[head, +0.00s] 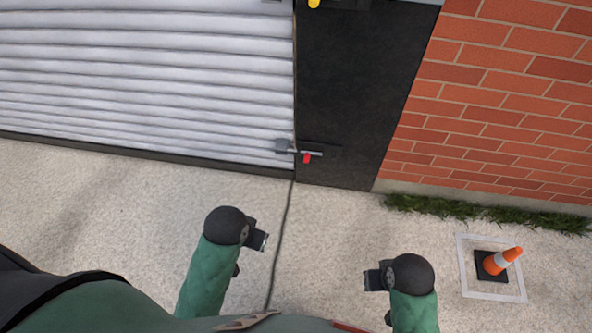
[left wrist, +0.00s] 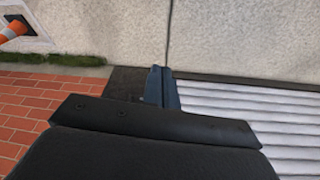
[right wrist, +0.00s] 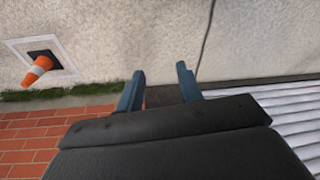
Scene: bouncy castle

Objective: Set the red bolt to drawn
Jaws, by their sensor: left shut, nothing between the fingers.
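The red bolt (head: 307,157) sits low on the dark panel beside the shutter in the head view. Its grey bar lies roughly level, crossing the panel's left edge to a grey block (head: 283,146) at the shutter's side. My left gripper (head: 262,240) is below and left of the bolt, apart from it; its fingers (left wrist: 155,86) are together and empty in the left wrist view. My right gripper (head: 370,279) is lower and to the right, far from the bolt; its fingers (right wrist: 160,86) are apart in the right wrist view. I cannot make out the bolt in either wrist view.
A white ribbed shutter (head: 140,80) fills the left, a brick wall (head: 500,100) the right. A yellow part (head: 314,3) shows at the top edge. A traffic cone (head: 502,260) stands at the right. A dark cable (head: 281,235) runs across the pale ground.

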